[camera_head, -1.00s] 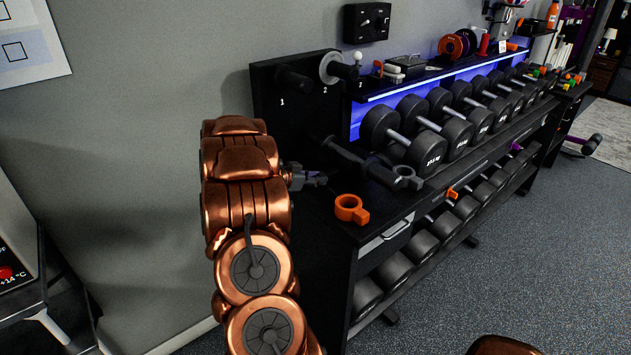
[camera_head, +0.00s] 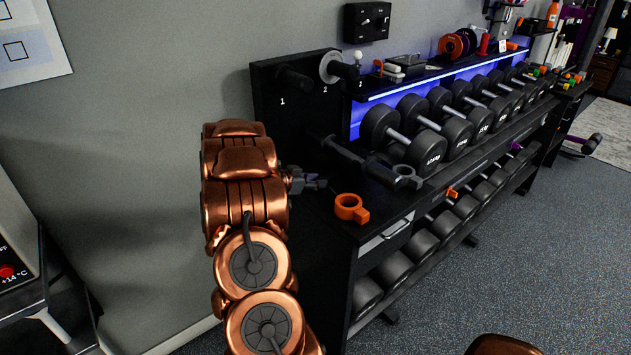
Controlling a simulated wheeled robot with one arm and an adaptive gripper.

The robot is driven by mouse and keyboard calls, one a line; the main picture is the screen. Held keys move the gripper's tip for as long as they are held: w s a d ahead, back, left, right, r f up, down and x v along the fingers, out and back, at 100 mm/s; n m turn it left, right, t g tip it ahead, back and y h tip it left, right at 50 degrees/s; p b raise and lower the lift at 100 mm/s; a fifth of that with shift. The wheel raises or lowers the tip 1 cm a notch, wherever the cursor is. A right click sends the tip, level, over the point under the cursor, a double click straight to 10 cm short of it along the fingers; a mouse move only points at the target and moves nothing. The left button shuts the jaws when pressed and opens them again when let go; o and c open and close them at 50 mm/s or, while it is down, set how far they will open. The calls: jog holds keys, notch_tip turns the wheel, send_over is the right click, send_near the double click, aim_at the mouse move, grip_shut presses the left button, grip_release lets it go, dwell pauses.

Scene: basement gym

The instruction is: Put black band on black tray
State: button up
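My gripper (camera_head: 318,183) is small and dark at the end of my copper arm, at the left end of the dumbbell rack. Its fingers point right, behind and left of an orange ring clamp; they are too small to tell open from shut. I cannot make out a black band for certain. A dark ring clamp (camera_head: 409,181) lies on the rack top, right of the orange one. A black tray is not clearly recognisable; a dark box-like item (camera_head: 407,61) stands on the upper shelf.
The orange ring clamp (camera_head: 351,208) lies near the rack's (camera_head: 343,236) front left corner. Several dumbbells (camera_head: 418,143) fill the rack to the right. A black peg board (camera_head: 297,115) stands against the wall. Open floor (camera_head: 520,260) lies to the right.

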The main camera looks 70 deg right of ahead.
jog(key=shift+o, duration=0.9)
jog(key=shift+s+a+f, duration=0.2)
jog(key=shift+a+f, duration=0.05)
jog(key=shift+f, duration=0.4)
jog(key=shift+r, duration=0.2)
jog(key=shift+w+a+r, duration=0.1)
jog(key=shift+w+r, duration=0.1)
jog(key=shift+w, duration=0.1)
jog(key=r+b+v, duration=0.1)
jog(key=v, duration=1)
jog(key=shift+a+r, duration=0.1)
jog(key=shift+r, duration=0.05)
